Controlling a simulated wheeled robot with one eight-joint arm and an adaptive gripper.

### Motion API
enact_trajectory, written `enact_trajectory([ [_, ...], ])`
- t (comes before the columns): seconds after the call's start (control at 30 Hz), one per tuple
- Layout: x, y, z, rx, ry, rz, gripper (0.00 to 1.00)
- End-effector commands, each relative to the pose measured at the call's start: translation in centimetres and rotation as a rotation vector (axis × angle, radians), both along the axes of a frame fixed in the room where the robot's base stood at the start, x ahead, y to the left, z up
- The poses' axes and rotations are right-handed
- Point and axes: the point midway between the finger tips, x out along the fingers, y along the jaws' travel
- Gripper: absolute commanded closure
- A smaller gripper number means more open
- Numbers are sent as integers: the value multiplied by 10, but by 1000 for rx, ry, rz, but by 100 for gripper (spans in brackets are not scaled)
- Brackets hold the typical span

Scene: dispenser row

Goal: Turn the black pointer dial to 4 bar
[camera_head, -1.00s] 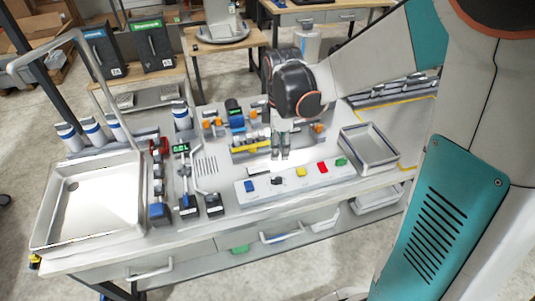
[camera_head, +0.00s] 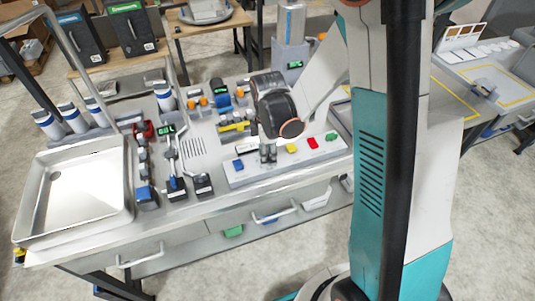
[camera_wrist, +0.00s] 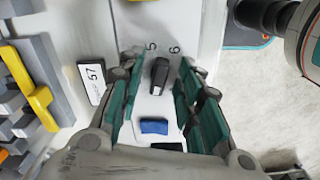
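The black pointer dial (camera_wrist: 159,76) lies between my fingers in the wrist view. It is an elongated black knob with a small pale mark near its lower end. The printed numbers 5 and 6 show just above it; I cannot make out a 4 or be sure which number it points to. My gripper (camera_wrist: 157,68) is open, with its teal-lined fingers on either side of the dial and gaps visible between.
A blue button (camera_head: 238,164) is left of my gripper; it shows in the wrist view (camera_wrist: 154,127). A yellow-grey fixture (camera_wrist: 38,95) stands to the left in the wrist view.

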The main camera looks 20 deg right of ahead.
Motion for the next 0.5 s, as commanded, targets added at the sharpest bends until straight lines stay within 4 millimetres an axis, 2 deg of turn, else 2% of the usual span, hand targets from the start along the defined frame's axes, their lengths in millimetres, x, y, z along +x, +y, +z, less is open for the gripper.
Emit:
enact_trajectory([
  [0.23, 0, 0, -1, 0, 0, 0, 68],
  [0.4, 0, 0, 0, 0, 0, 0, 100],
  [0.5, 0, 0, 0, 0, 0, 0, 100],
])
